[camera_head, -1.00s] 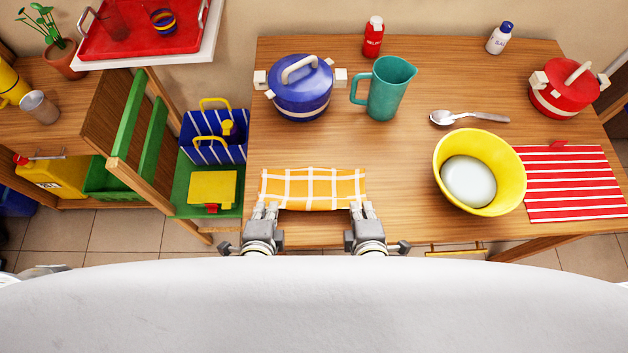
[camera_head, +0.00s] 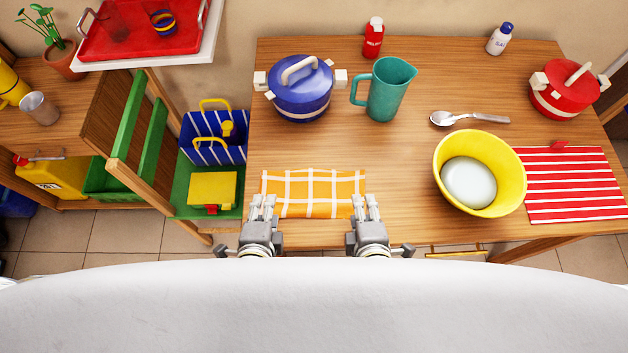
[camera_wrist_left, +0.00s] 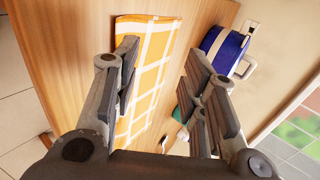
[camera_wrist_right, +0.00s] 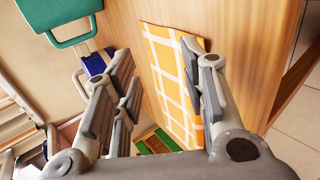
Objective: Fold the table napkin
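The table napkin (camera_head: 313,188), yellow-orange with white grid lines, lies as a wide, short strip near the table's front edge. I cannot tell how many layers it has. My left gripper (camera_head: 263,201) is at its near left corner and my right gripper (camera_head: 366,201) at its near right corner. In the left wrist view the napkin (camera_wrist_left: 152,75) shows between and behind spread, empty fingers. In the right wrist view the napkin (camera_wrist_right: 168,70) also shows past spread, empty fingers. The fingers hide parts of the napkin's near corners.
The wooden table (camera_head: 350,145) is clear behind the napkin. A blue pot (camera_head: 302,95) and a green pitcher (camera_head: 388,92) stand farther back. A yellow bowl (camera_head: 505,178), a spoon (camera_head: 475,118) and a red striped cloth (camera_head: 575,195) are at the right.

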